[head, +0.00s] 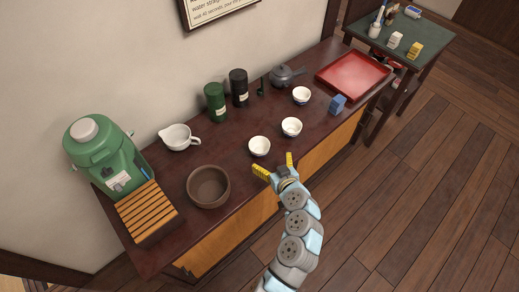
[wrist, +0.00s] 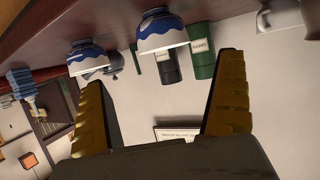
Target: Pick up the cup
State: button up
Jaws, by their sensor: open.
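Three white cups stand on the dark counter (head: 232,220) in the head view: a near cup (head: 259,147), a middle cup (head: 291,128) and a far cup (head: 301,96). My gripper (head: 275,165) is at the counter's front edge, just in front of the near cup, with its yellow fingers apart and nothing between them. In the wrist view the picture is upside down. There a larger blue-and-white cup (wrist: 161,36) and a smaller one (wrist: 86,60) show beyond my open fingers (wrist: 162,85). I cannot tell which cups these are.
A brown bowl (head: 208,187), a slatted wooden tray (head: 148,210) and a green dispenser (head: 98,150) stand left. A white pitcher (head: 179,137), green canister (head: 215,102), black canister (head: 239,87) and grey teapot (head: 285,76) line the back. A blue block (head: 337,104) and red tray (head: 354,77) are right.

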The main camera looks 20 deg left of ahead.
aim_at(256, 140)
jog(key=x, duration=0.5)
jog(key=shift+w+a, duration=0.15)
jog(key=shift+a+r+b+x, duration=0.15)
jog(key=shift+b+x, duration=0.05)
jog(key=shift+x, duration=0.7)
jog(key=shift+a+r+b+x, duration=0.1)
jog(key=shift+r+b+x, duration=0.1)
jog(key=shift+x, duration=1.65)
jog(key=shift+c, duration=0.3)
jog(key=c, duration=1.1)
